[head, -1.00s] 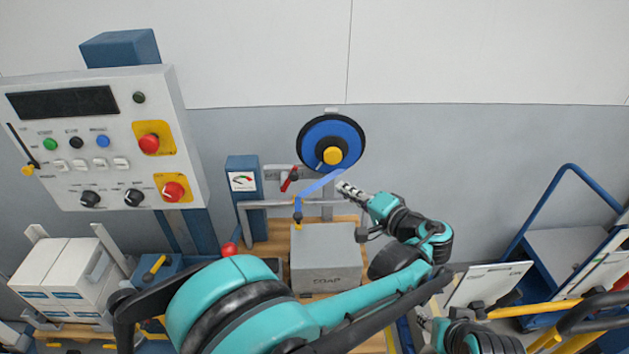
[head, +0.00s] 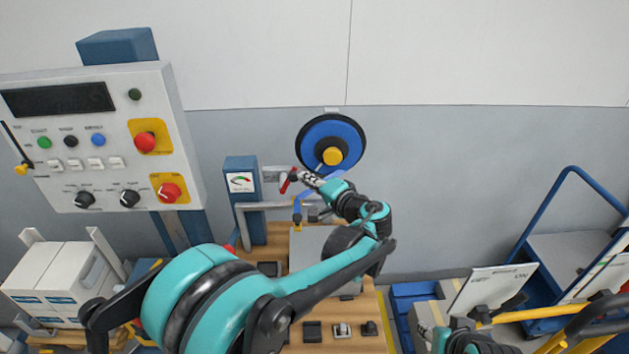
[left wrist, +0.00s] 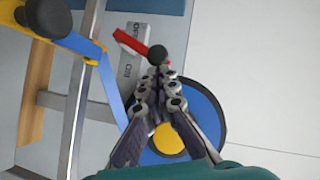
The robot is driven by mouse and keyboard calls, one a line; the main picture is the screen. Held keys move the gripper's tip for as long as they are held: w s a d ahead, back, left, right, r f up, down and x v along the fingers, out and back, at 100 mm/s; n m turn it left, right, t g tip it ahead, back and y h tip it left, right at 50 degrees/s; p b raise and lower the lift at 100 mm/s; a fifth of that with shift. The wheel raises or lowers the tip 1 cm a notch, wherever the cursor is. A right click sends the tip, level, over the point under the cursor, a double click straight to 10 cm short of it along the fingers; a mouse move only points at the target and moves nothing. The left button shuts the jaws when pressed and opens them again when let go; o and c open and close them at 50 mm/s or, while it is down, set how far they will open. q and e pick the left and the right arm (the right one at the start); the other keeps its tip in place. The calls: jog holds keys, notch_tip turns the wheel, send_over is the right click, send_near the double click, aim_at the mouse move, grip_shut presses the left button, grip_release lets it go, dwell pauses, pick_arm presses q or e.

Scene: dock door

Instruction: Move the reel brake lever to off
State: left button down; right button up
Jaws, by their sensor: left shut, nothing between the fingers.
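The reel brake lever (head: 287,185) is red and sits on a grey wall plate (head: 271,173), left of the blue reel (head: 343,133). In the head view it slants, upper end to the right. In the left wrist view the red lever (left wrist: 130,40) has a black ball knob (left wrist: 157,54) at its near end. My left gripper (head: 305,178) is shut and empty, just right of the lever. In the left wrist view its fingertips (left wrist: 160,72) are right at the knob; whether they touch cannot be told. My right arm (head: 465,341) shows at the lower right; its fingers are unclear.
A blue bracket (head: 298,208) and grey rail (head: 262,206) lie just below the lever. A blue gauge post (head: 241,200) stands left of it. A control panel (head: 100,140) is at the left. A grey box (head: 308,243) is partly behind my left arm.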

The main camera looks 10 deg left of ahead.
pick_arm(q)
jog(key=shift+r, duration=0.1)
dwell(0.3)
jog(key=shift+a+r+p, duration=0.15)
jog(key=shift+p, duration=0.2)
jog(key=shift+s+a+n+h, duration=0.1)
jog(key=shift+a+n+h, duration=0.05)
jog(key=shift+n+h, duration=0.15)
jog(key=shift+a+r+p, duration=0.1)
jog(key=shift+r+p, duration=0.05)
jog(key=shift+p, duration=0.2)
jog(key=s+a+r+n+h+p, duration=0.1)
jog(key=s+a+n+h+p, duration=0.1)
jog(key=a+n+h+p, duration=0.3)
jog(key=a+p, duration=0.1)
jog(key=a, duration=0.2)
jog(key=shift+s+a+r+g+h, duration=0.15)
jog(key=shift+a+r+g+h, duration=0.15)
jog(key=shift+h, duration=0.1)
dwell(0.6)
jog(key=shift+a+f+p, duration=0.1)
jog(key=shift+a+p, duration=0.1)
jog(key=shift+p, duration=0.1)
dwell(0.3)
